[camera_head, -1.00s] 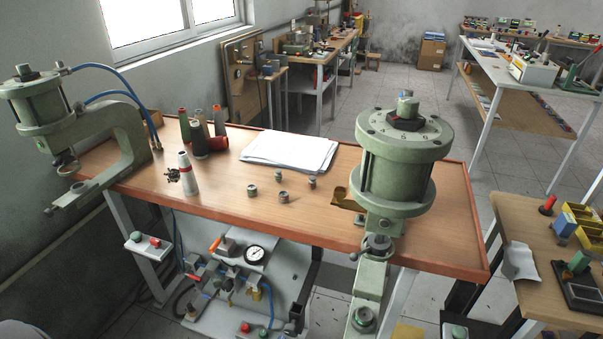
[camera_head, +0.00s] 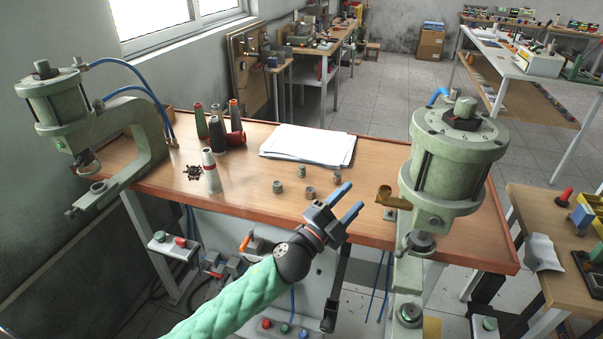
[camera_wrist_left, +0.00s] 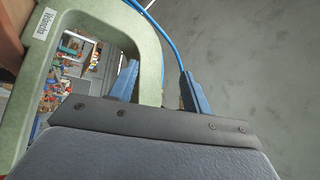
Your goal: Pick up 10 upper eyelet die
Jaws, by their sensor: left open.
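Several small metal dies stand loose on the wooden bench top (camera_head: 240,200): a grey-green die (camera_head: 277,186), another behind it (camera_head: 301,171), and a browner die (camera_head: 310,192) nearer the gripper. A further one (camera_head: 337,177) stands close behind the fingers. I cannot tell which is the 10 upper eyelet die. My left gripper (camera_head: 350,199) is open and empty over the front part of the bench, just right of the dies. My right gripper is not in view.
A green press (camera_head: 455,160) stands at the right, close to my left gripper, with a brass part (camera_head: 385,195) beside it. Another press (camera_head: 100,120) stands at the left. Thread cones (camera_head: 217,125) and stacked paper (camera_head: 308,144) are farther back. A press frame (camera_wrist_left: 150,45) fills the wrist view's left.

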